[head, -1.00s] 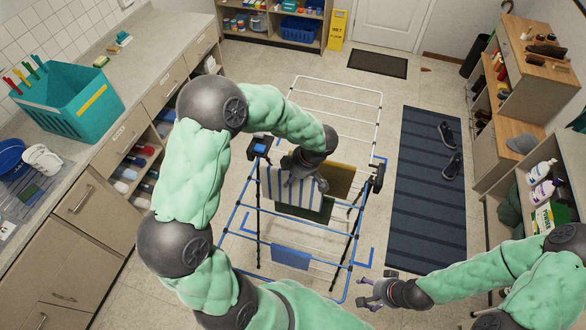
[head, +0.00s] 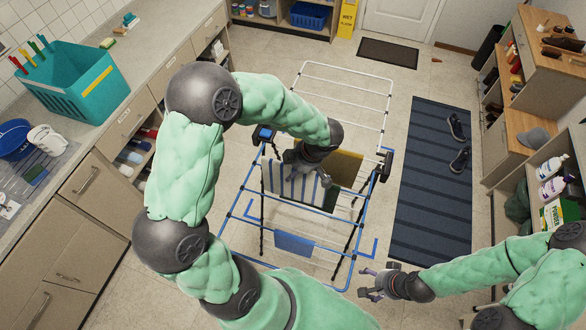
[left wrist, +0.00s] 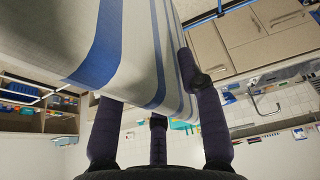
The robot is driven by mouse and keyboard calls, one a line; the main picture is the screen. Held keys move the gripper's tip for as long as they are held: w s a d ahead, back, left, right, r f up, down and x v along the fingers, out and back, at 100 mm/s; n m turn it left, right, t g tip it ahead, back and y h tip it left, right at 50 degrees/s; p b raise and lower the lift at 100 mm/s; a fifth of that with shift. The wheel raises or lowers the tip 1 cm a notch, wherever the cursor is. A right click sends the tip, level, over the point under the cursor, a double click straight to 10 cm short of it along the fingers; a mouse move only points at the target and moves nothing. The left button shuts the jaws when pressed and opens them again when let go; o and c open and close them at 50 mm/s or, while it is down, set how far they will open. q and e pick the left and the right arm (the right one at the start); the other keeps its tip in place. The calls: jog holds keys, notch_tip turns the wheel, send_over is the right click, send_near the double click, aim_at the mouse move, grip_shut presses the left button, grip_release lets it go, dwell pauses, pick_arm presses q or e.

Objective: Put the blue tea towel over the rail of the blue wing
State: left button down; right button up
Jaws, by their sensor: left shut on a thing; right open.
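A white tea towel with blue stripes (head: 285,182) hangs from my left gripper (head: 297,170) above the middle of the drying rack. The left wrist view shows the striped cloth (left wrist: 135,50) running up from between the fingers, filling the upper middle. The gripper is shut on it; whether the towel touches a rail is unclear. My right gripper (head: 368,284) is open and empty, low and right of the blue wing.
An ochre cloth (head: 346,168) and a dark green cloth hang on the rack behind the towel. The white wing (head: 345,90) extends away. A counter with a teal basket (head: 75,85) is left; a striped floor mat (head: 432,190) and shelves are right.

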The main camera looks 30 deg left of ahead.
pick_arm(q)
jog(key=shift+f, duration=0.2)
jog(key=shift+w+f, duration=0.1)
jog(key=shift+f, duration=1.5)
jog(key=shift+f, duration=1.4)
jog(key=shift+f+b, duration=1.95)
jog(key=shift+f, duration=2.3)
notch_tip(320, 180, down, 11)
jog(key=b, duration=0.5)
jog(key=shift+r, duration=0.1)
